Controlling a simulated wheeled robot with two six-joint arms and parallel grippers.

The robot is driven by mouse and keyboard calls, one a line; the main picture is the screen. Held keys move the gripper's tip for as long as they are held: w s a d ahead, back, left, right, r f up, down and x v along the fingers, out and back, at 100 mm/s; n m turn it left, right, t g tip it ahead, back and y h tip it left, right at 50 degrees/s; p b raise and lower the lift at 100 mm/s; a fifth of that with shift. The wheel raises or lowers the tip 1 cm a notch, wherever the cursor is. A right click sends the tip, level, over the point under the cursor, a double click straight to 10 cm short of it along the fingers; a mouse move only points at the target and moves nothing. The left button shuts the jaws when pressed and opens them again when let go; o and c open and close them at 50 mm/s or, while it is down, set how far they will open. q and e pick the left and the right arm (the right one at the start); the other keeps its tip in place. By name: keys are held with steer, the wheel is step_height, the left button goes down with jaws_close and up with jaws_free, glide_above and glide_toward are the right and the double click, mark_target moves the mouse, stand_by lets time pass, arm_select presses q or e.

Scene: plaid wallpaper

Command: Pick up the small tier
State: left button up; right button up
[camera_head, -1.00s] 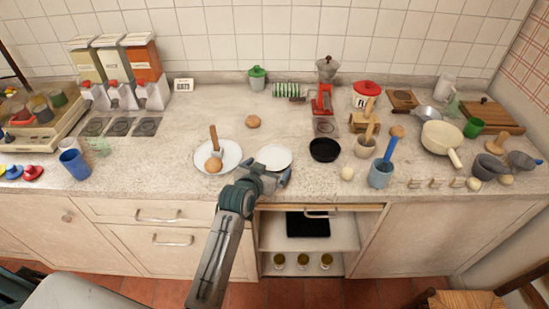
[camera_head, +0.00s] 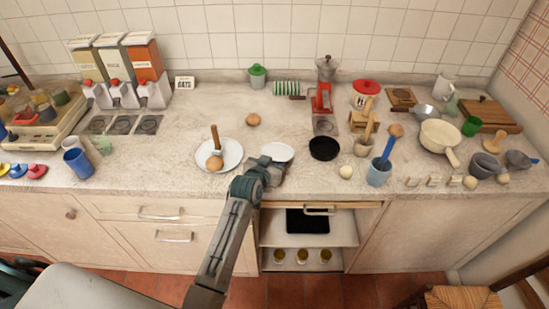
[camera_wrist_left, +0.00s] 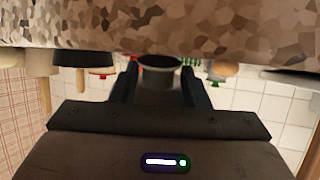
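Nothing in view is clearly labelled as the small tier; a small white plate (camera_head: 277,151) lies on the counter just beyond my left gripper (camera_head: 273,172). In the wrist view, which looks along the counter upside down, the gripper's two fingers (camera_wrist_left: 160,88) stand apart. A grey rounded piece (camera_wrist_left: 160,64) shows between them; I cannot tell if it touches them or is part of the white plate. The gripper hangs low at the counter's front edge and hides part of the plate's near side. My right gripper is not in view.
A larger white plate (camera_head: 231,152) with a wooden-handled tool and a brown round item is left of the gripper. A black dish (camera_head: 323,148) and a pale ball (camera_head: 346,172) are to the right. An open shelf is below.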

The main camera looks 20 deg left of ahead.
arm_select(q)
steer(key=c, duration=0.5)
steer(key=shift+c, duration=0.2)
steer(key=shift+r, duration=0.1)
